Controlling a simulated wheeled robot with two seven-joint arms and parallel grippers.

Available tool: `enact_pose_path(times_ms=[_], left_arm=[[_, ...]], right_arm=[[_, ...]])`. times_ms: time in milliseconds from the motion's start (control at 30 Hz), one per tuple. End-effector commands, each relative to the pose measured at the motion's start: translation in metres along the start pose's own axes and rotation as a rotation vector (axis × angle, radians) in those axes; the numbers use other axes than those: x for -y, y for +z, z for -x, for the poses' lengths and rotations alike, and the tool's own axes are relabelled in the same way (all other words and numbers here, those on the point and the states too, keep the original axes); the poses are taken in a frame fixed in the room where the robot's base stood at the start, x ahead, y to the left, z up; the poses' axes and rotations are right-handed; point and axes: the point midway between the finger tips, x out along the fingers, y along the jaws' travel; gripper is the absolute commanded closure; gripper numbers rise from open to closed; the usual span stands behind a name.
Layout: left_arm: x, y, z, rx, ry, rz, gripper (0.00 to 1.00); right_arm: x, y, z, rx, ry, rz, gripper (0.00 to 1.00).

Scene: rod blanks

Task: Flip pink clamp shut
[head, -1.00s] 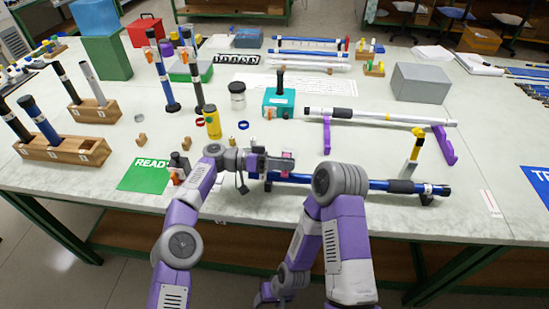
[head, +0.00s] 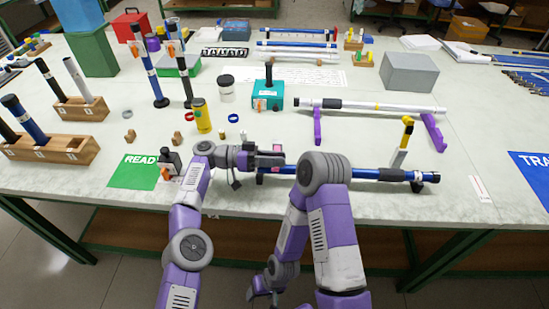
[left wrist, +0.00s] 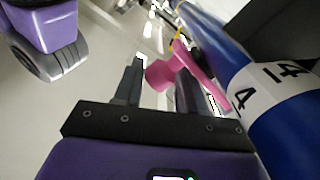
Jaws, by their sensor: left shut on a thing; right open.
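The pink clamp (left wrist: 172,70) shows between the fingers of my left gripper (left wrist: 160,85) in the left wrist view, and that gripper is shut on it. A blue rod (left wrist: 285,105) with a white numbered label lies beside the clamp. In the head view my left gripper (head: 270,156) is at the left end of the blue rod (head: 350,173), near the table's front edge. Only a small bit of the clamp (head: 278,148) shows there. My right gripper (head: 264,288) is open and low, below the table's front edge, away from the rod. My right forearm hides part of the rod.
A green READY card (head: 135,171) lies to the left. A yellow-topped upright piece (head: 403,142) stands by the rod's right part. A white rod (head: 370,105) lies on purple supports behind. Wooden blocks (head: 60,147) hold upright rods at the far left.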

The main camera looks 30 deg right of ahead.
Motion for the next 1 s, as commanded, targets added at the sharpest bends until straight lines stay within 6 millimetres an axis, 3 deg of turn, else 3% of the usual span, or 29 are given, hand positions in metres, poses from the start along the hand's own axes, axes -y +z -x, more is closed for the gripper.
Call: enact_pose_path(times_ms=[333, 367, 400, 1000], left_arm=[[-0.003, 0.004, -0.004, 0.011, 0.021, 0.009, 1.00], [-0.003, 0.004, -0.004, 0.011, 0.021, 0.009, 0.55], [-0.003, 0.004, -0.004, 0.011, 0.021, 0.009, 0.49], [-0.004, 0.007, 0.006, 0.014, 0.023, 0.005, 0.47]], right_arm=[[0.000, 0.000, 0.000, 0.000, 0.000, 0.000, 0.37], [0.000, 0.000, 0.000, 0.000, 0.000, 0.000, 0.37], [0.000, 0.000, 0.000, 0.000, 0.000, 0.000, 0.37], [-0.003, 0.000, -0.009, 0.000, 0.000, 0.000, 0.37]])
